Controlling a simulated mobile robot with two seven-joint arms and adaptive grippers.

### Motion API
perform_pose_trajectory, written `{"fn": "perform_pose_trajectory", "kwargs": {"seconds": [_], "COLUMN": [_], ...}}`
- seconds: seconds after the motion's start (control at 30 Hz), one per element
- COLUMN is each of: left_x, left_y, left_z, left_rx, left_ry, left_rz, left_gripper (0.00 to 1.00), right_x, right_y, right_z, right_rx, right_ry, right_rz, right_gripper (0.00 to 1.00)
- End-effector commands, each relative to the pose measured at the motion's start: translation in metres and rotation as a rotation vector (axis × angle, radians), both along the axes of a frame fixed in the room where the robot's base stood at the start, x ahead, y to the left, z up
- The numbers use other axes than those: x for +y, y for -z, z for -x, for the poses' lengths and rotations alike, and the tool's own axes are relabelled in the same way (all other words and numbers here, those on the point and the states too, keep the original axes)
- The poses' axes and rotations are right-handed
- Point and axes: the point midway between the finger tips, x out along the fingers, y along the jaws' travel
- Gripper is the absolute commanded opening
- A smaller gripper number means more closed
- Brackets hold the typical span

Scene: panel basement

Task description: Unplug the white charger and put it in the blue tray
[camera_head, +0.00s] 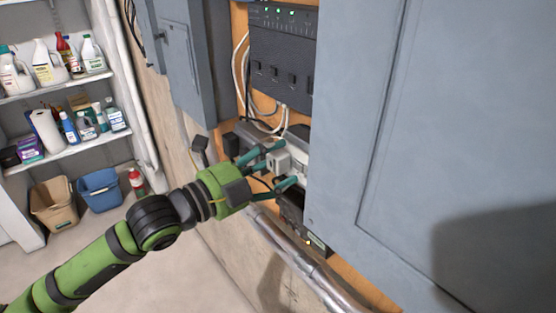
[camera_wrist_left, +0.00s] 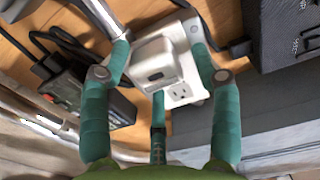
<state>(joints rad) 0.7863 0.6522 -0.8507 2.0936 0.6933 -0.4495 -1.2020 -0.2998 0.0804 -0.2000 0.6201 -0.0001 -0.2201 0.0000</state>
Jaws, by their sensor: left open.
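The white charger (camera_head: 279,160) is a small block plugged into a white outlet strip on the wall board. It shows large in the left wrist view (camera_wrist_left: 157,66), in front of the strip's face (camera_wrist_left: 183,93). My left gripper (camera_head: 275,164) is open, with its teal fingers on either side of the charger. In the wrist view the fingers (camera_wrist_left: 160,52) reach past its left and right sides; a gap shows on the right, and contact on the left is unclear. A third finger is below it. My right gripper is not in view. A blue bin (camera_head: 100,190) stands on the floor; no other blue tray shows.
Grey cabinets (camera_head: 440,120) flank the board closely on the right and upper left. Cables and a black power strip (camera_wrist_left: 85,90) lie near the fingers. A metal pipe (camera_head: 310,265) runs below. Shelves (camera_head: 65,150) with bottles stand left; a tan bin (camera_head: 54,203) is beside the blue one.

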Motion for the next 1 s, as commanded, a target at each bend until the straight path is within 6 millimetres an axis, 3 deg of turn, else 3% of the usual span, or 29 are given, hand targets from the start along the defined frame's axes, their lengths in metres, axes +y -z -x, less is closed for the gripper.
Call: {"fn": "perform_pose_trajectory", "kwargs": {"seconds": [0.03, 0.07, 0.2, 1.0], "left_x": [0.000, 0.000, 0.000, 0.020], "left_y": [0.000, 0.000, 0.000, 0.000], "left_z": [0.000, 0.000, 0.001, 0.014], "left_rx": [0.001, 0.001, 0.001, 0.000], "left_ry": [0.000, 0.000, 0.002, 0.001], "left_rz": [0.001, 0.001, 0.001, 0.000], "left_gripper": [0.63, 0.55, 0.00, 0.00], "right_x": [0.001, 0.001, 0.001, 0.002], "right_y": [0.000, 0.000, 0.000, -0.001], "right_z": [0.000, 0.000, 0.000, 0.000], "right_rx": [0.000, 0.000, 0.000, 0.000], "right_ry": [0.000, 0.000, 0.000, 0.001], "right_rz": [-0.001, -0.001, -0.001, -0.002], "right_gripper": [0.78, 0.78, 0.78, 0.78]}}
